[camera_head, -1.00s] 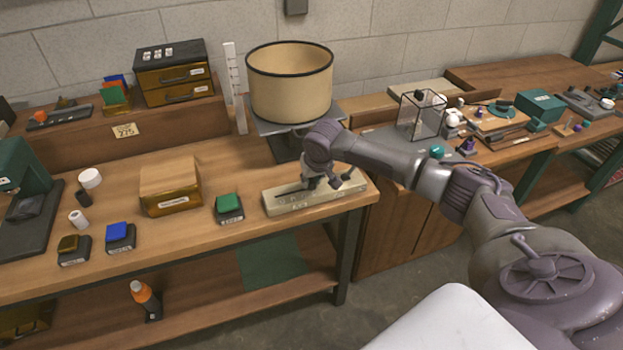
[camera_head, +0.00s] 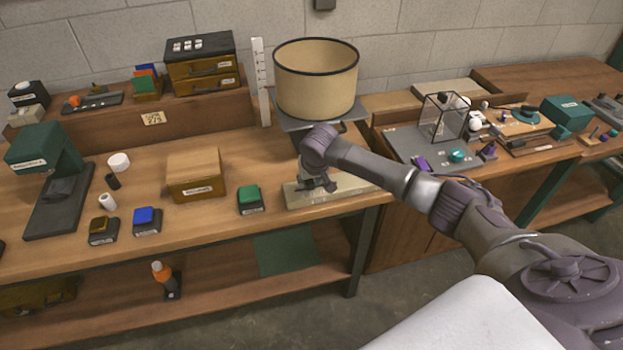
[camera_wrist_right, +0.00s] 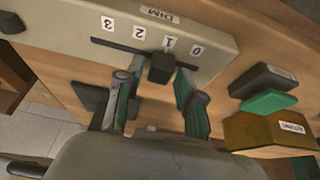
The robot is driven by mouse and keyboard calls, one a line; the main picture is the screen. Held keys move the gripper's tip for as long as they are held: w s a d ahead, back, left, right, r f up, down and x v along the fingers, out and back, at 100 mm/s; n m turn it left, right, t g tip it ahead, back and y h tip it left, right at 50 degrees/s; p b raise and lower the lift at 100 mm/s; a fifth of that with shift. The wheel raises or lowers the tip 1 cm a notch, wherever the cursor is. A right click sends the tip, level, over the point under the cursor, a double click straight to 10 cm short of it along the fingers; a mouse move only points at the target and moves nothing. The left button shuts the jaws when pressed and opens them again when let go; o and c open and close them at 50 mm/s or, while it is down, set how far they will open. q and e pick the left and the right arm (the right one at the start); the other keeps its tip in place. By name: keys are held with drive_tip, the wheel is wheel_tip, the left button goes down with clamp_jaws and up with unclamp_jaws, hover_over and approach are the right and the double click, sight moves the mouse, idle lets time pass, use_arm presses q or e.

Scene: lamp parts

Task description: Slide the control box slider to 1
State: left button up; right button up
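The control box (camera_head: 355,188) is a long pale block near the front edge of the workbench, partly hidden by my right arm. In the right wrist view the control box (camera_wrist_right: 60,22) shows a DIM label, a dark slot and marks 3, 2, 1 and 0. Its dark slider knob (camera_wrist_right: 161,68) stands at the mark 1 (camera_wrist_right: 168,42). My right gripper (camera_wrist_right: 160,75) has its two fingers apart on either side of the knob; contact is unclear. In the head view the right gripper (camera_head: 325,183) is over the box's left half. My left gripper is out of view.
A green-topped block (camera_head: 250,198) and a cardboard-coloured box (camera_head: 196,180) stand left of the control box. A large lampshade (camera_head: 316,85) stands on a stand behind it. A blue-topped block (camera_head: 147,219) is farther left. Bare wood lies between these things.

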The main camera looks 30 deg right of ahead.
drive_tip(key=shift+o, duration=0.4)
drive_tip(key=v, duration=1.2)
